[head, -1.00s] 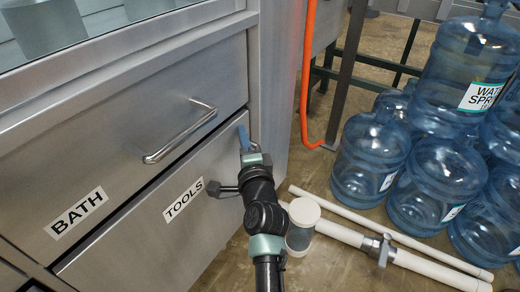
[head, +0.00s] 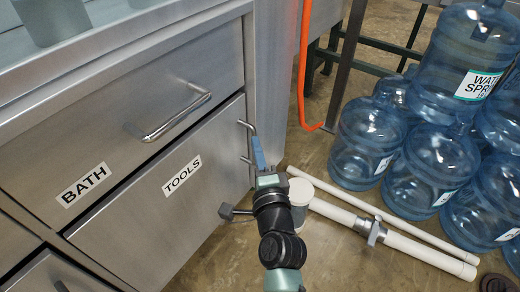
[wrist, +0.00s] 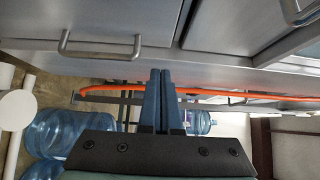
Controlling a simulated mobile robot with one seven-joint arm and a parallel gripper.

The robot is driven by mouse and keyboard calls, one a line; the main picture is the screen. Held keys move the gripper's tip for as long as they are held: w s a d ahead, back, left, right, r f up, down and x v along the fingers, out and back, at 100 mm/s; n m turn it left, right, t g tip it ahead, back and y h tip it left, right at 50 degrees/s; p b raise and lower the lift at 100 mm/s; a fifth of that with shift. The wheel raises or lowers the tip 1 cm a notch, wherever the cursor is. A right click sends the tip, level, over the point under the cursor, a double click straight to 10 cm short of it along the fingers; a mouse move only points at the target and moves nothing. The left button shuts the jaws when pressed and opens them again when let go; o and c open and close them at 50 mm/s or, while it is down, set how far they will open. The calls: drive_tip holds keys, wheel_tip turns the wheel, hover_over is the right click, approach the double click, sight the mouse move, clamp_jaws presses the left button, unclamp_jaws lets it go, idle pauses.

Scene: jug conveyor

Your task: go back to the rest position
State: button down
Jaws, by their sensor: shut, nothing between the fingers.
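My gripper (head: 256,145) is at the right end of the TOOLS drawer (head: 150,215), its blue fingers together and empty. In the wrist view the two fingers (wrist: 157,80) lie side by side with nothing held. A metal handle (head: 246,127) shows right behind the fingertips in the head view; I cannot tell whether they touch. In the wrist view a metal handle (wrist: 100,53) is to the left of the fingers and apart from them. The TOOLS drawer and the BATH drawer (head: 120,115) above it look shut.
Several blue water jugs (head: 365,140) are stacked at the right. An orange pipe (head: 302,70) runs down behind the cabinet's right side.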

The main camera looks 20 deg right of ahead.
drive_tip(key=s+a+r+n+t+y+p, duration=0.15)
drive_tip(key=a+r+n, duration=0.3)
drive_tip(key=r, duration=0.95)
drive_tip(key=a+r+n+t+y+p, duration=0.1)
drive_tip(key=a+r+n+t+p, duration=0.15)
drive_tip(key=r+n, duration=0.75)
drive_tip(key=s+a+r+n+t+p, duration=0.15)
drive_tip(key=s+r, duration=0.35)
drive_tip(key=r, duration=0.5)
drive_tip(key=s+a+r+n+t+p, duration=0.15)
drive_tip(key=s+r, duration=0.35)
drive_tip(key=r, duration=0.6)
drive_tip(key=s+a+r+n+t, duration=0.25)
drive_tip(key=s+r, duration=0.25)
drive_tip(key=r, duration=0.5)
wheel_tip(320, 180, up, 38)
drive_tip(key=p, duration=3.8)
drive_tip(key=shift+f+m+h, duration=0.15)
drive_tip(key=shift+m+h, duration=0.2)
drive_tip(key=shift+m, duration=0.05)
